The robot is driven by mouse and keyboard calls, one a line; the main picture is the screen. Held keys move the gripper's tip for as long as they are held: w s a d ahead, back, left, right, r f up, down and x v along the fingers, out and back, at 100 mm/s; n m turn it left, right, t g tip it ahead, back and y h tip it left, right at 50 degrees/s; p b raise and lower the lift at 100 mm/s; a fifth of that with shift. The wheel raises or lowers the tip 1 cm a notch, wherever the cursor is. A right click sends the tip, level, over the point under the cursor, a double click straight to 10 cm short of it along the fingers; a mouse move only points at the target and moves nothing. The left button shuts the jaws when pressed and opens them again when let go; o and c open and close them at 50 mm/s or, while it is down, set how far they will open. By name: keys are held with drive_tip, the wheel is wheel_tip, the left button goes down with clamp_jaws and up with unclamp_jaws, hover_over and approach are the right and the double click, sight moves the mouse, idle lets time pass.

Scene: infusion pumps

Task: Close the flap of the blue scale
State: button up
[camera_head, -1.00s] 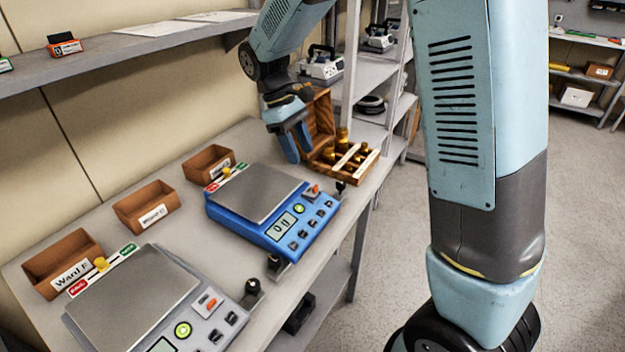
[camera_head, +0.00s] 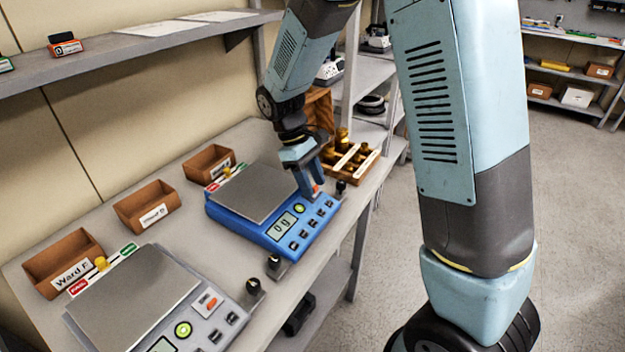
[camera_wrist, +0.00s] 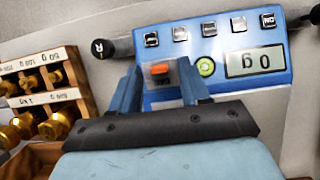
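The blue scale (camera_head: 283,240) stands on the bench with a grey pan (camera_head: 257,192); its display (camera_wrist: 254,61) reads 0 g. A small orange switch (camera_wrist: 160,69) sits on a pale plate at the panel's right end in the head view. It peeks out beside my gripper there. I cannot make out a separate flap or its angle. My gripper (camera_head: 310,190) hangs over this corner of the scale. In the wrist view my gripper (camera_wrist: 159,75) is open and empty, with one finger at each side of the orange switch. I cannot tell whether the fingers touch the panel.
A wooden box of brass weights (camera_head: 352,160) stands behind the gripper. Black knobs (camera_head: 341,188) stand along the bench front. A grey scale (camera_head: 140,300) is at the near left. Brown bins (camera_head: 146,206) line the back, below a wall shelf (camera_head: 150,45).

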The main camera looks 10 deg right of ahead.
clamp_jaws()
drive_tip(key=shift+s+d+f+t+y, duration=0.1)
drive_tip(key=shift+s+d+t+y, duration=0.15)
drive_tip(key=shift+t+y, duration=0.35)
drive_tip(key=shift+s+d+f+t+y, duration=0.1)
drive_tip(key=shift+d+f+t+y, duration=0.1)
drive_tip(key=shift+t+y, duration=0.3)
drive_tip(key=shift+s+d+f+t+y, duration=0.1)
drive_tip(key=shift+f+t+y, duration=0.15)
drive_tip(key=shift+y, duration=0.45)
drive_tip(key=shift+o, duration=0.3)
unclamp_jaws()
drive_tip(key=shift+r, duration=0.1)
drive_tip(key=shift+r, duration=0.1)
